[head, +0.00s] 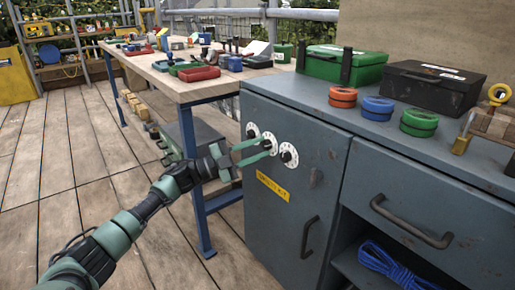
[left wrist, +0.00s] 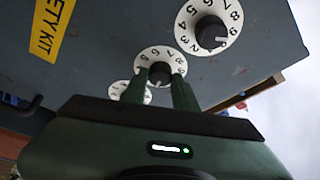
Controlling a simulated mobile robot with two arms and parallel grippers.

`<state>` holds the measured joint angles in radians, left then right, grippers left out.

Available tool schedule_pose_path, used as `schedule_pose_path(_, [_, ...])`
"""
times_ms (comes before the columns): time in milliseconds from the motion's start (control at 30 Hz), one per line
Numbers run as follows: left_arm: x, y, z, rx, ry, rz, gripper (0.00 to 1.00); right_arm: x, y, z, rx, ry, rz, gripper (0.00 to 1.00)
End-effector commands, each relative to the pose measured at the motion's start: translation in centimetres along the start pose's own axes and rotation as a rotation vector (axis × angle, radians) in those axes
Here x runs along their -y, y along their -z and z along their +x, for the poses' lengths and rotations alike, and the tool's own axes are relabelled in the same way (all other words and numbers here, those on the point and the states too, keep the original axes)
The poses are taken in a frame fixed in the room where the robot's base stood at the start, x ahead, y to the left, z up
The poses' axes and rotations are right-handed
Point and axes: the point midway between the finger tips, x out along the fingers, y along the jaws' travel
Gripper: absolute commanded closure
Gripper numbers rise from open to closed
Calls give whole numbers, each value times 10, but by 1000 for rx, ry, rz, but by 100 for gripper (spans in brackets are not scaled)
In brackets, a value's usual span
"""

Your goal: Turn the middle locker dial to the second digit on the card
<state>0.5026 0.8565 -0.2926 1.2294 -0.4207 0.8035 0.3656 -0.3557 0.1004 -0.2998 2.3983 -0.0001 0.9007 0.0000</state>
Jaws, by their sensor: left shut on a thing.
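Three white dials with black knobs sit in a slanting row on the grey locker door (head: 270,220). The middle dial (head: 269,139) is partly covered by my left gripper (head: 266,147). In the left wrist view, the fingers of my left gripper (left wrist: 160,88) are shut on the black knob of the middle dial (left wrist: 159,52). Some of that dial's digits show around its rim; the lower part is hidden. The other dials are the near one (head: 289,155) and the far one (head: 252,130). I cannot make out a card with digits. My right gripper is out of view.
A yellow label (head: 272,187) and a door handle (head: 310,236) are below the dials. The cabinet top holds a green case (head: 342,68), a black box (head: 432,84) and coloured rings (head: 378,108). A wooden workbench (head: 190,88) stands behind. The floor at left is clear.

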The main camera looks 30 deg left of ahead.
Motion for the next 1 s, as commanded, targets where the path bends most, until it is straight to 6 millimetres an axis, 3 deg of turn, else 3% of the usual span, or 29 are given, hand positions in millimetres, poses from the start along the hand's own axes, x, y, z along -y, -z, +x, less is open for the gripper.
schedule_pose_path(733, [0,0,0,-3,-32,76,100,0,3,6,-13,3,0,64])
schedule_pose_path(767, [0,0,0,-3,-32,76,64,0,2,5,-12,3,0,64])
schedule_pose_path(800, [0,0,0,-3,-32,76,52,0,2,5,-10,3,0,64])
schedule_pose_path(1000, [0,0,0,-3,-32,75,50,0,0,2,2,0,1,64])
